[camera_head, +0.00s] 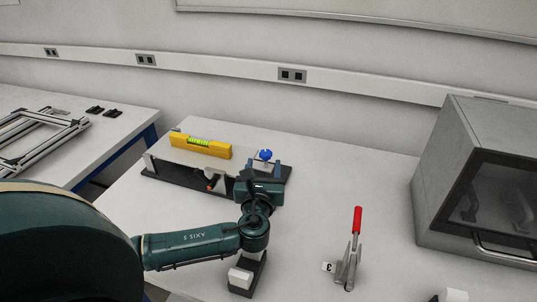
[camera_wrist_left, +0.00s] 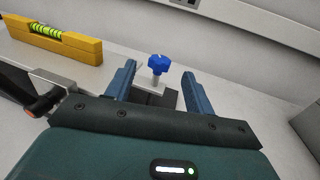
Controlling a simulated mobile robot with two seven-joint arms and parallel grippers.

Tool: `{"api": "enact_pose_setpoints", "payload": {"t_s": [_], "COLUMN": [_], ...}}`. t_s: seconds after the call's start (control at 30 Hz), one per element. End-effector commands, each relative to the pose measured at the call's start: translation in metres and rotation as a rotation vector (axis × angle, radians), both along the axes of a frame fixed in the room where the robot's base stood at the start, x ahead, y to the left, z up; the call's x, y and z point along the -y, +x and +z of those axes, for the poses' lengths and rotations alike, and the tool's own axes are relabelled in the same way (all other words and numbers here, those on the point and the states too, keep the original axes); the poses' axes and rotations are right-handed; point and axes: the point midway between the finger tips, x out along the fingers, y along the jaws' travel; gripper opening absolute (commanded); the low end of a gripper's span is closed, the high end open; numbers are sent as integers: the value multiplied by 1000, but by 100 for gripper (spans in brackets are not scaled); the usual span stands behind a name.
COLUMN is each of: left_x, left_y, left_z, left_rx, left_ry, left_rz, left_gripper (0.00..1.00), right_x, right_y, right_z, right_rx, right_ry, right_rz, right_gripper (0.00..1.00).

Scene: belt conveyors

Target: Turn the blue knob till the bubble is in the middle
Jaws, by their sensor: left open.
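The blue knob (camera_head: 265,155) stands on a post at the right end of a levelling plate (camera_head: 166,153). A yellow spirit level (camera_head: 201,146) with a green vial lies on the plate, left of the knob. The bubble's place in the vial is too small to tell. My left gripper (camera_head: 264,172) is at the near side of the knob. In the left wrist view, my left gripper (camera_wrist_left: 160,82) is open, its two blue fingers pointing toward the knob (camera_wrist_left: 159,64). The knob shows between and just beyond the fingertips, apart from both. My right gripper is not seen.
A red-handled toggle clamp (camera_head: 355,245) stands at the right front, beside a small label. A grey box-shaped machine (camera_head: 480,180) with a dark window is at the far right. Another table (camera_head: 130,116) with metal frames is at the left.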

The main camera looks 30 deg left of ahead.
Motion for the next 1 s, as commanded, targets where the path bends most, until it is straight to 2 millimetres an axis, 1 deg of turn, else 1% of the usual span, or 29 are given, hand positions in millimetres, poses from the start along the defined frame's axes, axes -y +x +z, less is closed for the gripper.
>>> {"api": "enact_pose_setpoints", "payload": {"t_s": [0.03,0.1,0.2,0.3,0.43,0.67,1.0], "left_x": [-5,-9,-15,-19,-21,-22,-22], "left_y": [8,18,30,38,42,42,42], "left_z": [2,2,1,0,0,0,0], "left_rx": [3,3,1,0,1,0,0], "left_ry": [1,1,0,0,-2,-1,-1], "left_rz": [3,2,1,1,0,0,0], "left_gripper": [53,53,53,53,53,53,25], "right_x": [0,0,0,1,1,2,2], "right_y": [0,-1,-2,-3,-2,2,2], "right_z": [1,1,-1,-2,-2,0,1], "right_rx": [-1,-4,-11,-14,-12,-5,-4], "right_ry": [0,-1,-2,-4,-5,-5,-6], "right_rz": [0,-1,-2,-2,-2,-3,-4], "right_gripper": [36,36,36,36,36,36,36]}}
